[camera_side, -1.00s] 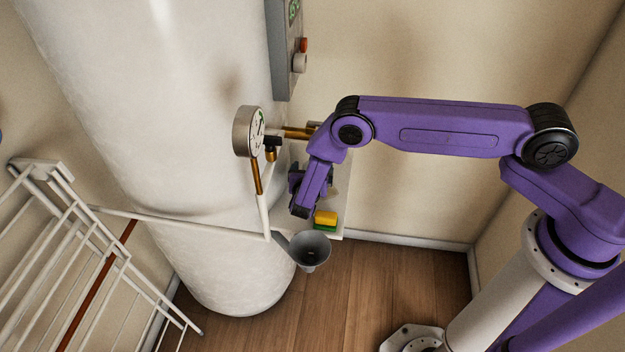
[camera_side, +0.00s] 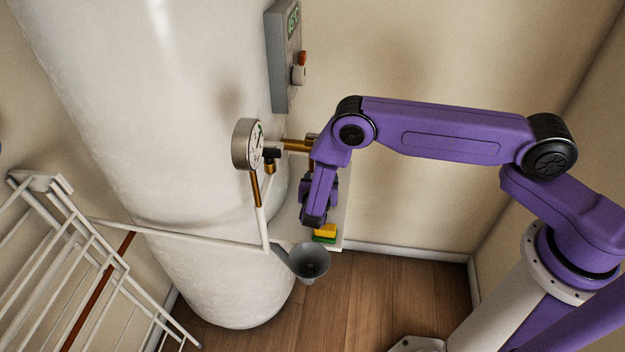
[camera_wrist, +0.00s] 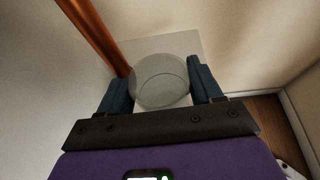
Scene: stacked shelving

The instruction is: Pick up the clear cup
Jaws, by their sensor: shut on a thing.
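The clear cup (camera_wrist: 160,82) shows in the wrist view as a round, see-through shape between the two blue fingers of my gripper (camera_wrist: 160,88). The gripper is shut on it, one finger on each side. Below the cup is a pale square shelf (camera_wrist: 188,44); I cannot tell whether the cup touches it. In the side view my gripper (camera_side: 313,212) is over the white shelf (camera_side: 340,215), just above a yellow and green sponge (camera_side: 325,233). The cup cannot be made out in the side view, where my gripper and wrist block that spot.
A copper pipe (camera_wrist: 93,35) runs close to the left finger. A pressure gauge (camera_side: 247,144) and brass fittings sit left of my wrist, by the large white tank (camera_side: 150,130). A grey funnel (camera_side: 311,262) is below the shelf. A white rack (camera_side: 75,250) stands at left.

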